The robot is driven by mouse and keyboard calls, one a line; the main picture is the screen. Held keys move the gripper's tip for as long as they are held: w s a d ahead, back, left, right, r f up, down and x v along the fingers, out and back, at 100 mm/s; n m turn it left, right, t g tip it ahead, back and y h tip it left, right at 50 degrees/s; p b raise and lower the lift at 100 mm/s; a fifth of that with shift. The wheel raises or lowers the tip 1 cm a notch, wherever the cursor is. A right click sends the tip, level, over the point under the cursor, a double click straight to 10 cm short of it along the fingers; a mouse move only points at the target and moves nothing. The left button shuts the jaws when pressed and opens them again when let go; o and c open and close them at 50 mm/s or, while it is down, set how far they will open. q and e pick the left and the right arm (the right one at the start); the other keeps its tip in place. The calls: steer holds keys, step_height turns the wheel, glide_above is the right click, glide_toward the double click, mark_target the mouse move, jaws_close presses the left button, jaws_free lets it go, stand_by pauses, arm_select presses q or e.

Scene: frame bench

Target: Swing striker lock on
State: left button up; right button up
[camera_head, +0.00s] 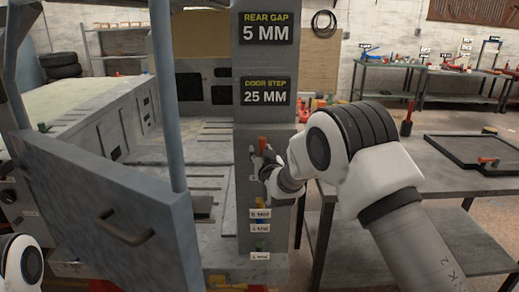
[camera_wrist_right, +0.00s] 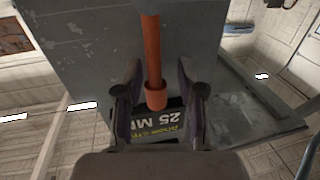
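An orange lever (camera_head: 262,144), which looks like the striker lock, sits on the grey pillar (camera_head: 282,190) below the 25 MM sign. My right gripper (camera_head: 263,162) is at the pillar, just below the lever's top. In the right wrist view the orange lever (camera_wrist_right: 152,50) runs down between the two fingers, its round end at fingertip level. The right gripper (camera_wrist_right: 160,92) is open, with a visible gap on each side of the lever. Part of my left arm shows at the lower left of the head view, but its gripper is out of view.
A grey door with a handle (camera_head: 125,228) stands open left of the pillar. Small coloured parts with labels (camera_head: 260,228) are on the pillar below my right gripper. A workbench (camera_head: 440,165) with a black tray (camera_head: 480,150) stands at the right.

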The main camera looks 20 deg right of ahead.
steer(key=shift+w+d, duration=0.2)
steer(key=shift+w, duration=0.25)
steer(key=shift+d+f, duration=0.1)
steer(key=shift+d, duration=0.15)
steer(key=shift+a, duration=0.15)
jaws_close()
